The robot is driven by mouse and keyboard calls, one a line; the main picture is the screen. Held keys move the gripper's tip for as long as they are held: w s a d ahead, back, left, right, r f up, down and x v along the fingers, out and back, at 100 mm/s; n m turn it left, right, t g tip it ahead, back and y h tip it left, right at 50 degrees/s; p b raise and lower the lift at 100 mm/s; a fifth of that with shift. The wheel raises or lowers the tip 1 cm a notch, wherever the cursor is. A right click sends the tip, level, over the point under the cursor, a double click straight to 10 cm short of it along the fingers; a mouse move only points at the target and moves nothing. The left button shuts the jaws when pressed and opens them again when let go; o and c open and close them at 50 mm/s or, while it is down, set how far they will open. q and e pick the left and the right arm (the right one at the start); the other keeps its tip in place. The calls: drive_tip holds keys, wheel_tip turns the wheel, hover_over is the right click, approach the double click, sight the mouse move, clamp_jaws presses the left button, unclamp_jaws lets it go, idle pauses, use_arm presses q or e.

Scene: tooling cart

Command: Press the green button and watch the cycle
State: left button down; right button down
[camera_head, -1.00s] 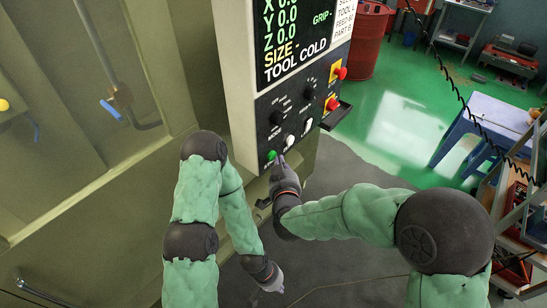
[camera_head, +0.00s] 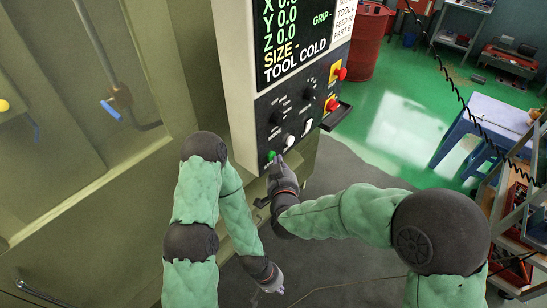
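The green button (camera_head: 271,155) is at the lower left of the control panel (camera_head: 262,118), below a black knob. My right gripper (camera_head: 280,160) points up at the panel's lower edge, with its tip just beside or at the green button. I cannot tell whether it touches the button. Its fingers look close together, but they are too small to tell. My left gripper (camera_head: 275,286) hangs low, below the panel and well away from it. Its fingers are too small to tell open from shut. The screen (camera_head: 293,30) reads "SIZE -" and "TOOL COLD".
White buttons (camera_head: 289,141) and red knobs (camera_head: 340,73) sit to the right of the green button. A red drum (camera_head: 368,45) stands behind the panel. A blue table (camera_head: 486,120) and a cart (camera_head: 515,235) are at right. The floor between is clear.

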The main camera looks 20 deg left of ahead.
drive_tip(key=shift+a+r, duration=0.2)
drive_tip(key=shift+a, duration=0.05)
idle(0.9)
drive_tip(key=shift+d, duration=0.15)
drive_tip(key=shift+s+d+f+b, duration=0.2)
drive_tip(key=shift+d+b, duration=0.2)
drive_tip(key=shift+d, duration=0.15)
